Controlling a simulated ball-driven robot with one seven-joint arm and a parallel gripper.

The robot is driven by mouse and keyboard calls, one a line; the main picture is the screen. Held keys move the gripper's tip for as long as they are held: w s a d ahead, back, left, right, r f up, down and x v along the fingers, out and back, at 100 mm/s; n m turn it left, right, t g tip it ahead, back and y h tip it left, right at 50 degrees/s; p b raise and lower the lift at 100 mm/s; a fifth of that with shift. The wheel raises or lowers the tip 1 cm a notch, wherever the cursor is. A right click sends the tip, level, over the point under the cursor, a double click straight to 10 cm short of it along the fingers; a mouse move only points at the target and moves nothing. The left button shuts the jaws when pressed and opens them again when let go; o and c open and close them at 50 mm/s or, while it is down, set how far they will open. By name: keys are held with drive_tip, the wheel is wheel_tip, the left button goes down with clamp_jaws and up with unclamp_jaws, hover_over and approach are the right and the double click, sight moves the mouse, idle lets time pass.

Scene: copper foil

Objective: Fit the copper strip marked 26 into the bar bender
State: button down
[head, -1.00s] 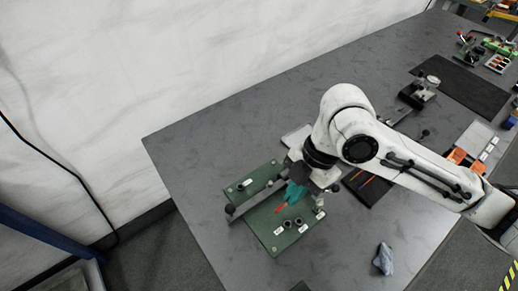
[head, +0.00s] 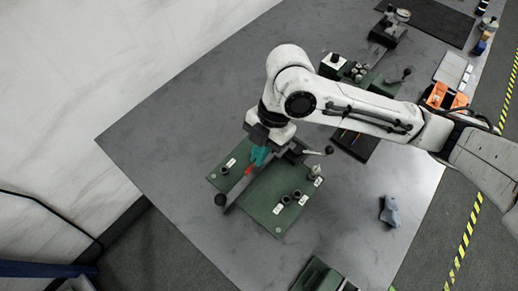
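The device I take as the bar bender is a green plate (head: 273,220) with dark round posts, white labels and a grey bar ending in a black ball knob (head: 220,200). My gripper (head: 258,157), with teal parts below the wrist, is low over the plate's far side. A small red-orange piece (head: 247,170), perhaps the copper strip, shows at the teal parts' lower end. I cannot tell whether it is gripped or touches the bender. No mark 26 is readable. My wrist and arm hide part of the plate.
A crumpled blue-grey cloth (head: 389,211) lies at right. A dark tray (head: 354,144) sits partly under my arm. Another green device (head: 318,277) stands at the bottom edge. Orange bins (head: 446,96) and a metal fixture (head: 390,28) are farther off. The table's left part is clear.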

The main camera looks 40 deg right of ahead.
drive_tip(key=shift+s+f+b, duration=0.25)
drive_tip(key=shift+f+b, duration=0.8)
drive_tip(key=shift+f, duration=0.15)
idle(1.6)
drive_tip(key=shift+w+r+p, duration=0.15)
drive_tip(key=shift+r+p, duration=0.3)
drive_tip(key=shift+r, duration=0.25)
idle(1.2)
drive_tip(key=shift+r, duration=0.5)
idle(0.9)
idle(0.5)
drive_tip(key=c, duration=1.7)
unclamp_jaws()
drive_tip(key=shift+r, duration=0.15)
drive_tip(key=shift+r+p, duration=0.95)
drive_tip(key=shift+r, duration=0.4)
